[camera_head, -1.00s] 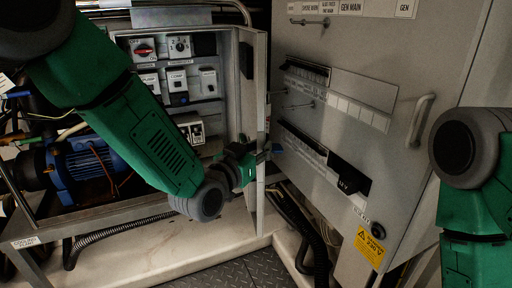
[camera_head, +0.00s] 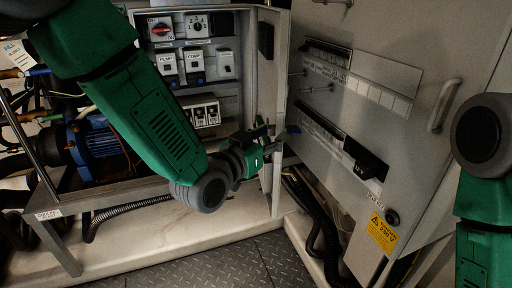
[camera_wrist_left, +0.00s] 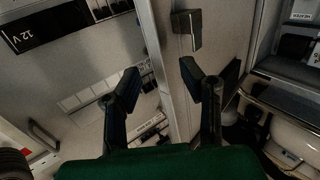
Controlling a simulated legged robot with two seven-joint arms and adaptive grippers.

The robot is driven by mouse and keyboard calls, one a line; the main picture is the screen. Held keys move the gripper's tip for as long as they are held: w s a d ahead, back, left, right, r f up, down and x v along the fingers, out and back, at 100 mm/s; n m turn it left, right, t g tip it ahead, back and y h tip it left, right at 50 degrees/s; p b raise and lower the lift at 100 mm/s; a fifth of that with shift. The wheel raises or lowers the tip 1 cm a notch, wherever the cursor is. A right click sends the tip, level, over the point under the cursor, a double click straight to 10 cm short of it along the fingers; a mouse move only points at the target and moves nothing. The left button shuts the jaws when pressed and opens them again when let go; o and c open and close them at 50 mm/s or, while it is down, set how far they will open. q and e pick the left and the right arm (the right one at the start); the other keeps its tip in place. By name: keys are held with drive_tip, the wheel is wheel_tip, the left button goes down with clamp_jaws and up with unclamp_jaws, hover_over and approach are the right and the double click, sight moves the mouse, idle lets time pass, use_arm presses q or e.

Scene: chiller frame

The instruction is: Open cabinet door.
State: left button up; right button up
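The grey cabinet (camera_head: 236,117) stands at the upper middle of the head view, with its switches exposed. Its door (camera_head: 268,78) stands open on the right side, seen at a steep angle. In the left wrist view the door's edge (camera_wrist_left: 160,55) runs between the fingers, and a black latch (camera_wrist_left: 187,28) sits on the door above them. My left gripper (camera_head: 276,141) is at the door's free edge; in the left wrist view its fingers (camera_wrist_left: 158,88) are spread apart. Contact with the door cannot be told. My right gripper is out of view.
A large grey panel (camera_head: 400,45) with a handle (camera_head: 444,105) stands close to the right of the door. A blue motor (camera_head: 98,140) is at left. Black hoses (camera_head: 318,215) run beneath the panel. The tread-plate floor (camera_head: 235,265) is clear in front.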

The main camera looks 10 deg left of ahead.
use_arm(q)
drive_tip(key=v, duration=0.8)
drive_tip(key=shift+s, duration=0.4)
drive_tip(key=shift+f, duration=0.1)
drive_tip(key=s+a+f+n+g+y+p, duration=0.25)
drive_tip(key=s+a+f+g, duration=0.2)
drive_tip(key=f, duration=0.55)
drive_tip(key=s+a+f+n+g+y+p, duration=0.1)
drive_tip(key=s+a+f+g+y, duration=0.2)
drive_tip(key=s+a+f, duration=0.5)
drive_tip(key=s+a+f+n+g+y+p, duration=0.1)
drive_tip(key=s+a+f+g, duration=0.2)
drive_tip(key=s, duration=0.6)
drive_tip(key=s+a+f+n+g+y+p, duration=0.1)
drive_tip(key=s+a+f+g+y, duration=0.1)
drive_tip(key=s+a+f+g, duration=0.2)
drive_tip(key=s+a+f, duration=0.1)
drive_tip(key=s+f, duration=0.2)
drive_tip(key=s, duration=0.2)
drive_tip(key=shift+a+f+p, duration=0.25)
drive_tip(key=shift+f+p, duration=0.05)
drive_tip(key=shift+p, duration=0.05)
drive_tip(key=shift+g+y, duration=0.25)
